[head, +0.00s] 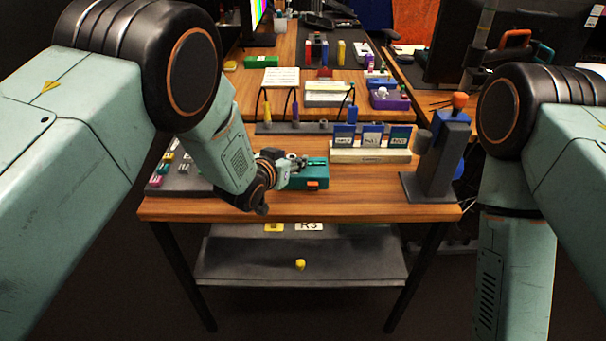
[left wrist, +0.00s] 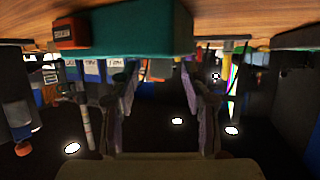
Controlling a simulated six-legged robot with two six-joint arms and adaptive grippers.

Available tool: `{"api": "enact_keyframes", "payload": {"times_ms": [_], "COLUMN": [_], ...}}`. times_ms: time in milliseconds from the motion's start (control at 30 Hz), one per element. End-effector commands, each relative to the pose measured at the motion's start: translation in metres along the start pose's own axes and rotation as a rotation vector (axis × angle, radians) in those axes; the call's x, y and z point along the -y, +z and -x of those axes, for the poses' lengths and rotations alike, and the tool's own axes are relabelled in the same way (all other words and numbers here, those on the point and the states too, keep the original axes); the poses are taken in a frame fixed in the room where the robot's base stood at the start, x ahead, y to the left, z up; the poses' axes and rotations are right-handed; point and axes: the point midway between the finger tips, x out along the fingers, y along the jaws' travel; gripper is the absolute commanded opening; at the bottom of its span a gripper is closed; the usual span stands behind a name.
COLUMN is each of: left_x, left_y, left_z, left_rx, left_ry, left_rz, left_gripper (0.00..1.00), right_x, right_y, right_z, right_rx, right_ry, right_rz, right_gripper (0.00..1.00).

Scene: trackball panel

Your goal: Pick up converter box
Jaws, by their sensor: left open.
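The box that seems to be the converter box is teal with an orange front block (head: 313,184). It lies on the near table (head: 370,207), and its teal side (head: 318,170) faces me in the head view. In the left wrist view, which is upside down, the teal box (left wrist: 140,30) fills the top middle, its orange block (left wrist: 72,33) at left. My left gripper (head: 298,162) is open and empty at the box's upper left, partly covering it. Its fingers (left wrist: 160,88) look apart from the box, on its top side. My right gripper is outside both views.
A rack with several labelled blue cards (head: 371,156) stands behind the box to the right. A dark stand with an orange knob (head: 440,150) is at the table's right edge. A plug strip (head: 300,128) lies behind. Bare wood is in front.

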Motion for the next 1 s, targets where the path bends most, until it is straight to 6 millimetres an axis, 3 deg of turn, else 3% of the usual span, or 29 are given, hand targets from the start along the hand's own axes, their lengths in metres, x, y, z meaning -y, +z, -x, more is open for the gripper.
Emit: {"api": "enact_keyframes", "payload": {"times_ms": [200,733,1000], "left_x": [0.0002,0.0002,0.0002], "left_y": [-0.0008,-0.0007,-0.005], "left_z": [-0.0013,-0.0009,0.0003], "left_rx": [0.0,0.0,-0.002], "left_ry": [0.0,0.0,0.0], "left_rz": [0.0,0.0,-0.001], "left_gripper": [0.45,0.0,0.0], "right_x": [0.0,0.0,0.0], "right_y": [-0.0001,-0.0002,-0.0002], "right_z": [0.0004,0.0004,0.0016], "right_rx": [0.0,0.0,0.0], "right_ry": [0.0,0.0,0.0], "right_rz": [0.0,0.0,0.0], "right_gripper": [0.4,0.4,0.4]}}
